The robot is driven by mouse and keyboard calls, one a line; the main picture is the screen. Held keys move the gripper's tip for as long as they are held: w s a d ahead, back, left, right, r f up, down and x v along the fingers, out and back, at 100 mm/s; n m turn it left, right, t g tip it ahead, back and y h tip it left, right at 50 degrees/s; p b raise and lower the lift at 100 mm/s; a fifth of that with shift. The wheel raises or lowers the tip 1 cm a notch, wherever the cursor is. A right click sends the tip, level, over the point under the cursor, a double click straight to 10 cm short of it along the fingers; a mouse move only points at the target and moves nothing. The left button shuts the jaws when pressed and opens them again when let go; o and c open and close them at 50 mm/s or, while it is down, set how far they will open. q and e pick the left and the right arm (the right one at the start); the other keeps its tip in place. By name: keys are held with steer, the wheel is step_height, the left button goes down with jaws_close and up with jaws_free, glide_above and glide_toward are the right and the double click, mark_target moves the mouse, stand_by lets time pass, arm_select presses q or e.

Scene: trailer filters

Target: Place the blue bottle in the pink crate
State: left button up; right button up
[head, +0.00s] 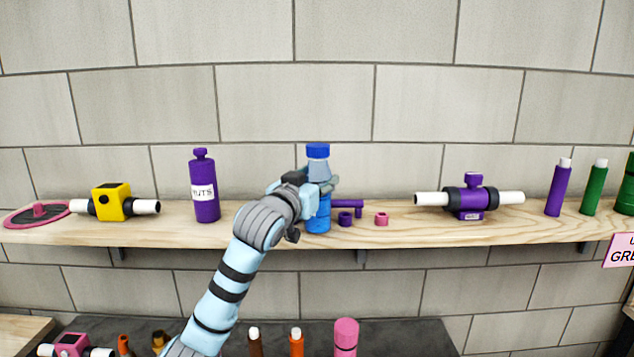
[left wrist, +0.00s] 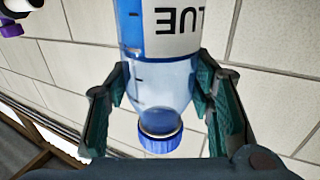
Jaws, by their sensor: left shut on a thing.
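The blue bottle (head: 318,205) is upright at the wooden shelf, near the middle of the head view. It has a blue cap, a clear neck and a blue body. My left gripper (head: 321,187) is shut around its upper part. In the left wrist view the bottle (left wrist: 160,75) shows between the two fingers of my left gripper (left wrist: 165,90), with its blue cap toward the palm and part of a white label visible. I cannot tell whether its base touches the shelf. No pink crate shows in either view. My right gripper is not in view.
The wooden shelf (head: 380,228) also holds a purple bottle (head: 204,188) to the left, a small purple part (head: 345,218) and a pink ring (head: 382,219) just to the right, and a purple valve (head: 469,199). A dark lower surface (head: 400,335) bears several items.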

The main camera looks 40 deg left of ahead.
arm_select(q)
steer(key=o, duration=1.2)
steer(key=shift+o, duration=1)
steer(key=shift+s+r, duration=0.1)
